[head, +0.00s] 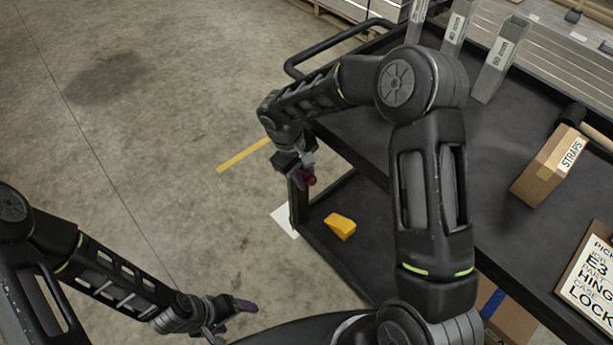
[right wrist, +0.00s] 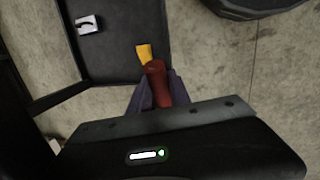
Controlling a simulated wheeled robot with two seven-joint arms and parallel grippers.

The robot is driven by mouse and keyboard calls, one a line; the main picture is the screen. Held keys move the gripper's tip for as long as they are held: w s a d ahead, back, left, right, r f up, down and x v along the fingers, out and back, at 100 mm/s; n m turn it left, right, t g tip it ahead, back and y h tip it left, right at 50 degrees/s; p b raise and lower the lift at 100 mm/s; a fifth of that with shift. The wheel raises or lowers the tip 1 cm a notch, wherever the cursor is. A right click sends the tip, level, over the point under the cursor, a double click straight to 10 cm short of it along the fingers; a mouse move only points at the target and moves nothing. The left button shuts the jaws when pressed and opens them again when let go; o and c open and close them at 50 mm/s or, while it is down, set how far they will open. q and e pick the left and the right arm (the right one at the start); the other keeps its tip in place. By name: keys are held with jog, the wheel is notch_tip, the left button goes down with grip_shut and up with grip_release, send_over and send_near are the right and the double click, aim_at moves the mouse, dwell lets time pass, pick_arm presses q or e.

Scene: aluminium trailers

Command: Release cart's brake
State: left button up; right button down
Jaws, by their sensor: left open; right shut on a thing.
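The cart (head: 375,170) is black, with a top deck, a lower shelf and a tubular push handle (head: 318,48) at its far left end. A red lever or grip (head: 310,180) shows at the cart's near left corner. My right gripper (head: 304,174) is there, and in the right wrist view its fingers (right wrist: 155,98) are closed around the red grip (right wrist: 158,80). What the red grip joins to is hidden. My left gripper (head: 240,308) is open and empty, low over the floor, away from the cart.
A yellow block (head: 340,226) lies on the lower shelf. The deck carries a STRAPS box (head: 550,165), marked metal posts (head: 497,60) and a printed sign (head: 590,275). My right arm reaches across the deck. Concrete floor (head: 150,130) on the left is clear, with a yellow line (head: 243,155).

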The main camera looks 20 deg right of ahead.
jog(key=shift+w+a+r+g+p, duration=0.15)
jog(key=shift+w+r+g+p, duration=0.3)
jog(key=shift+r, duration=0.2)
pick_arm(q)
jog(key=shift+r, duration=0.7)
pick_arm(e)
jog(key=c, duration=1.2)
grip_release()
jog(key=shift+s, duration=0.1)
pick_arm(q)
jog(key=shift+f+b, duration=0.15)
jog(key=shift+b, duration=0.15)
pick_arm(e)
jog(key=v, duration=0.7)
jog(key=shift+a+r, duration=0.2)
jog(key=shift+r, duration=0.1)
